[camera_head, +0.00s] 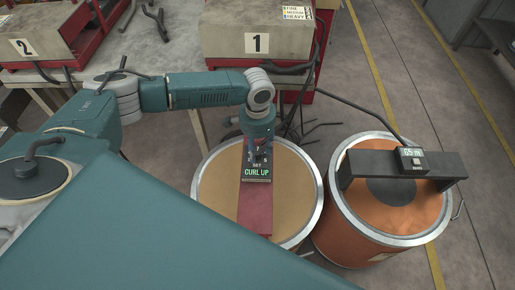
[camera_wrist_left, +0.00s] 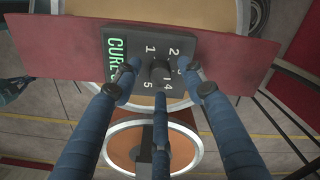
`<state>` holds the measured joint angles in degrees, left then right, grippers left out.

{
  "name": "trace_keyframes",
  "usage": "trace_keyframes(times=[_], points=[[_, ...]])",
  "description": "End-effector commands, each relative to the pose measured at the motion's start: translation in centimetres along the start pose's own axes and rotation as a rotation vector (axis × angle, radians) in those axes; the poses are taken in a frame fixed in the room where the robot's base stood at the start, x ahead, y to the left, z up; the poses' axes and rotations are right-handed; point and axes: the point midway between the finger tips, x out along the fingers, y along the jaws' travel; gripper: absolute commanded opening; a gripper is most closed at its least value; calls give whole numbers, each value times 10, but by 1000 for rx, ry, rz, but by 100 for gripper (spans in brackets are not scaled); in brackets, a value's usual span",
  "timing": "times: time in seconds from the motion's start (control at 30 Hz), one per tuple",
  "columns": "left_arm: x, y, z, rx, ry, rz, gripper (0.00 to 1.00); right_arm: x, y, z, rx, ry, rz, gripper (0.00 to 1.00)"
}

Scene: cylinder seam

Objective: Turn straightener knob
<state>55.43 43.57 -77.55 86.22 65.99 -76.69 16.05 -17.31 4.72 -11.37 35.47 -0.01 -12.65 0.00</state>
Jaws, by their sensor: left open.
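The straightener's dark control box (camera_head: 258,180) sits on a red bar across the left drum (camera_head: 213,180). Its green display reads "CURL UP". My left gripper (camera_head: 257,150) is over the box from above and hides the knob in the head view. In the left wrist view, the black round knob (camera_wrist_left: 159,70) stands on the box face (camera_wrist_left: 120,45) among printed numbers 1 to 5. The three blue fingers of the left gripper (camera_wrist_left: 160,76) are spread around the knob, open. I cannot tell whether they touch it. My right gripper is not in view.
An orange drum (camera_head: 385,225) with a dark crossbar and a small "05 IN" display (camera_head: 412,155) stands on the right. A machine labelled 1 (camera_head: 230,45) and one labelled 2 (camera_head: 45,20) are behind. Dark cables hang near the left drum. Floor at the right is clear.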

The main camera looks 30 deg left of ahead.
Motion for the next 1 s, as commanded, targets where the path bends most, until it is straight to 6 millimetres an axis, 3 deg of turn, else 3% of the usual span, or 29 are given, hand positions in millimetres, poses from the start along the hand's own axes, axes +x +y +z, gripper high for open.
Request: trace_keyframes(times=[0.4, 0.6, 1.0], points=[[10, 0, 0, 1, 1, -1, 41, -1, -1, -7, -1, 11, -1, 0], [10, 0, 0, 1, 1, -1, 1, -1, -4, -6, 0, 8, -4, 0], [8, 0, 0, 50, 1, -1, 0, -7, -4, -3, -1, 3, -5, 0]])
